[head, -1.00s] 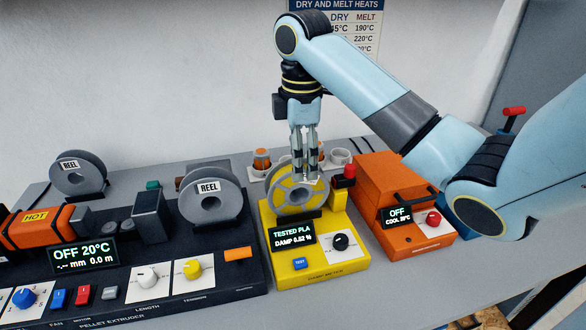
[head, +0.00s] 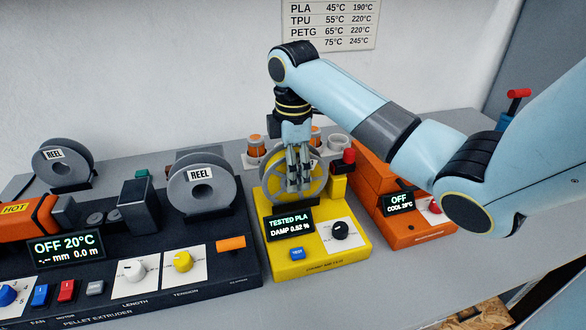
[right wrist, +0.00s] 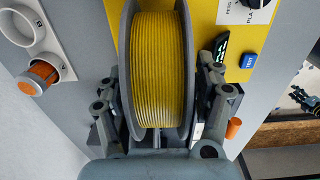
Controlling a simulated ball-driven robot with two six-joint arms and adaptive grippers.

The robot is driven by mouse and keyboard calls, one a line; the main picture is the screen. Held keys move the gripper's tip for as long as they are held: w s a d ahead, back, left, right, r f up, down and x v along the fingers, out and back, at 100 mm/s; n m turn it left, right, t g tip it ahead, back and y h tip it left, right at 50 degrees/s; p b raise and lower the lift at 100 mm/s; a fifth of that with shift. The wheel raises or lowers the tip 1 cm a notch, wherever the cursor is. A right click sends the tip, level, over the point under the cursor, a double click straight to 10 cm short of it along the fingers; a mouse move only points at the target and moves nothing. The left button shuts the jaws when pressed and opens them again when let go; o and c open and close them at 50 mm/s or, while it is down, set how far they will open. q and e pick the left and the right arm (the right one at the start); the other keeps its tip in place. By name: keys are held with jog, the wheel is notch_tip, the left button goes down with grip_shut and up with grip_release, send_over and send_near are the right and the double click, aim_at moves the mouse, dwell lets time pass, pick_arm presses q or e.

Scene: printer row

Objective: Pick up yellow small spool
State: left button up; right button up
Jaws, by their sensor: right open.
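The yellow small spool (head: 277,176) stands upright on the yellow damp meter (head: 326,262), whose screen reads TESTED PLA, DAMP 0.52 %. In the right wrist view the spool (right wrist: 157,70) shows yellow filament wound between two grey flanges. My right gripper (head: 299,184) comes down from above at the spool, its fingers overlapping the spool's face in the head view. In the right wrist view my right gripper (right wrist: 162,125) is open, with one finger on each side of the spool. Whether the fingers touch it I cannot tell.
The black pellet extruder (head: 120,235) with a grey reel (head: 222,185) stands to the left. An orange machine (head: 375,170) stands close on the right. A white holder (right wrist: 30,25) with an orange-capped jar (right wrist: 40,76) sits behind the spool.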

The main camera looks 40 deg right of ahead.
jog(key=shift+f, duration=0.3)
grip_shut()
dwell(0.3)
jog(key=shift+r, duration=0.1)
